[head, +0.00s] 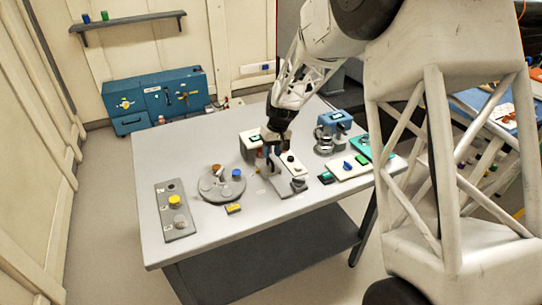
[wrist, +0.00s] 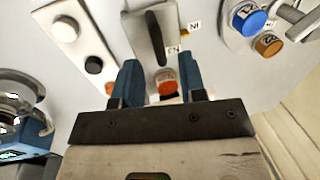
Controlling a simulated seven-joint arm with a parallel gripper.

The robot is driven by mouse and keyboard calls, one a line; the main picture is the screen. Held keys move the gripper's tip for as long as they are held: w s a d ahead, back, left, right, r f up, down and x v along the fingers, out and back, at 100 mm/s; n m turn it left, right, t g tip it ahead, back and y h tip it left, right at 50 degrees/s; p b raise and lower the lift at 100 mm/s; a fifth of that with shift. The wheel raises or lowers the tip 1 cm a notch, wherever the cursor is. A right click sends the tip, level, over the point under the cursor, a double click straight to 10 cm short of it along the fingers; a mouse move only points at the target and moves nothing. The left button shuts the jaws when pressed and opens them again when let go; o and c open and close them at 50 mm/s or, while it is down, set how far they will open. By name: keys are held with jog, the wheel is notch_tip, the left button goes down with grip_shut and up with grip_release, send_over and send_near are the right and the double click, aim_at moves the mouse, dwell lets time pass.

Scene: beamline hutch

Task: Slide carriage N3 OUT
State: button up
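A small round knob with an orange-red top (wrist: 165,78) shows at the plate's near end. My gripper (wrist: 160,76) has its two blue fingers apart, one on each side of this knob, with visible gaps. Whether this knob is the carriage's own handle I cannot tell. In the head view, my gripper (head: 274,144) points down over the grey plate (head: 279,187) at mid-table; my fingers hide part of it.
A round disc (head: 221,189) with knobs and a grey panel (head: 175,213) with a yellow knob lie left on the table. A white strip (wrist: 70,25) with a white and a black button runs beside the plate. A blue device (head: 334,125) stands behind right. The front table area is clear.

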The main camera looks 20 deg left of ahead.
jog(key=shift+s+a+f, duration=0.15)
jog(key=shift+f, duration=0.8)
grip_shut()
